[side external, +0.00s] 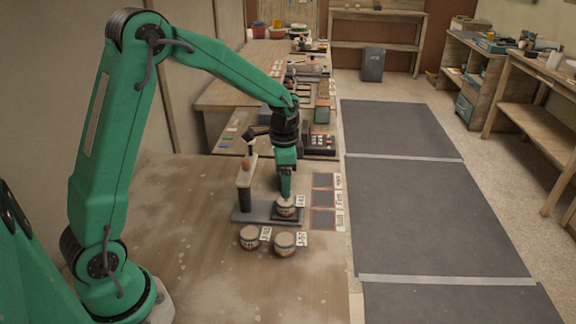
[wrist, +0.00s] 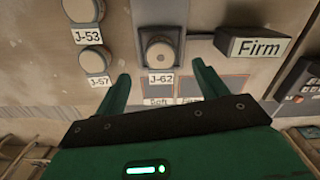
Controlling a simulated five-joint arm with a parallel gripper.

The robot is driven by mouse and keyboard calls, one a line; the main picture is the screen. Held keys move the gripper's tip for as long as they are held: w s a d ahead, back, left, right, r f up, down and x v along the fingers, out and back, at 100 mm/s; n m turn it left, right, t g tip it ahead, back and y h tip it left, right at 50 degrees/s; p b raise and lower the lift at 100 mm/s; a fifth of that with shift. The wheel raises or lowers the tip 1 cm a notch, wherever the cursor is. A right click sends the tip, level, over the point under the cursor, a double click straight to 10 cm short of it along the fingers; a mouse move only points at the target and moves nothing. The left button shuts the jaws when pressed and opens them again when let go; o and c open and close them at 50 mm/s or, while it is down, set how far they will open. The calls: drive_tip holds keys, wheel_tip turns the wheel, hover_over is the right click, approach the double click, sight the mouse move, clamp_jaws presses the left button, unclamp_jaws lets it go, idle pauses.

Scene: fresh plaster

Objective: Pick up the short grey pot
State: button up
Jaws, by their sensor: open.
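Three short round pots with pale lids and dark greyish sides are in view; I cannot tell by colour which is the short grey one. The pot by the J-62 card (wrist: 158,51) stands upright on a dark plate, and it also shows in the side view (side external: 285,208). The J-53 pot (wrist: 84,10) and J-57 pot (wrist: 94,60) stand on the bench, to the left in the wrist view. My gripper (side external: 286,193) is over the J-62 pot. In the wrist view my gripper (wrist: 160,70) has its fingers spread wide, with nothing held between them.
A post stand (side external: 245,195) rises from the dark plate (side external: 252,215) close beside my gripper. Dark pads (side external: 323,219) with cards lie to the right. A Firm sign (wrist: 252,46) shows in the wrist view. The near bench (side external: 200,230) is clear at left.

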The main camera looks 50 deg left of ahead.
sight(285, 201)
drive_tip(key=shift+f, duration=3.9)
drive_tip(key=c, duration=1.2)
drive_tip(key=shift+r, duration=0.15)
drive_tip(key=shift+r, duration=0.5)
drive_tip(key=r, duration=0.3)
drive_tip(key=shift+d+r, duration=0.15)
drive_tip(key=shift+d, duration=0.1)
drive_tip(key=s+d+r, duration=0.1)
drive_tip(key=d+r, duration=0.1)
drive_tip(key=d, duration=0.1)
drive_tip(key=s+d+r, duration=0.2)
drive_tip(key=d, duration=0.1)
drive_tip(key=s+d+r, duration=0.1)
drive_tip(key=d+r, duration=0.1)
drive_tip(key=d, duration=0.2)
drive_tip(key=shift+s+d+r, duration=0.1)
drive_tip(key=shift+s+r, duration=0.15)
drive_tip(key=shift+s, duration=0.15)
